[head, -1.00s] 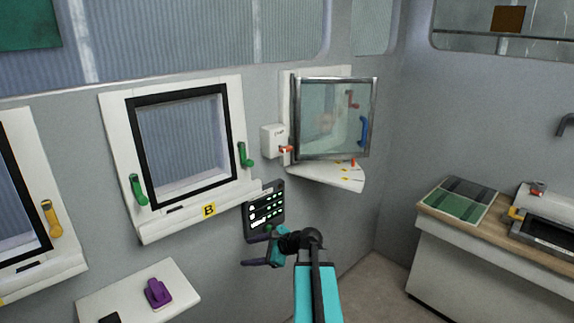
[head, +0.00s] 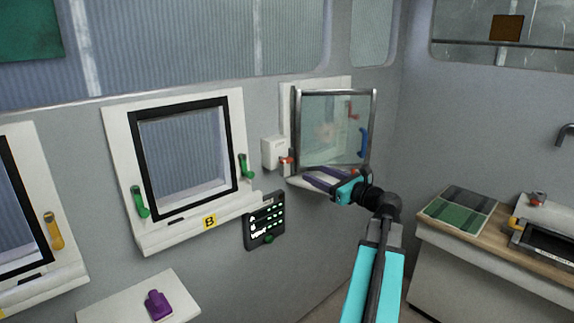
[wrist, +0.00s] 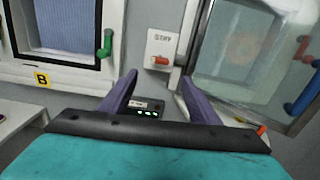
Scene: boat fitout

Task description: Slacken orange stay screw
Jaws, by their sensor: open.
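A small orange screw or knob (wrist: 261,129) shows on the white sill under the open window at the right of the wrist view; its form is too small to make out. My gripper (head: 314,178) is open and empty, in front of the sill below the window. In the wrist view its purple fingers (wrist: 158,82) are apart, below the box, left of the orange screw.
The metal-framed window pane (head: 335,128) stands swung open, with red and blue handles behind the glass. A dark panel (head: 264,220) with lit marks hangs on the wall at lower left of my gripper. A closed window with green handles (head: 140,203) is farther left. A counter stands right.

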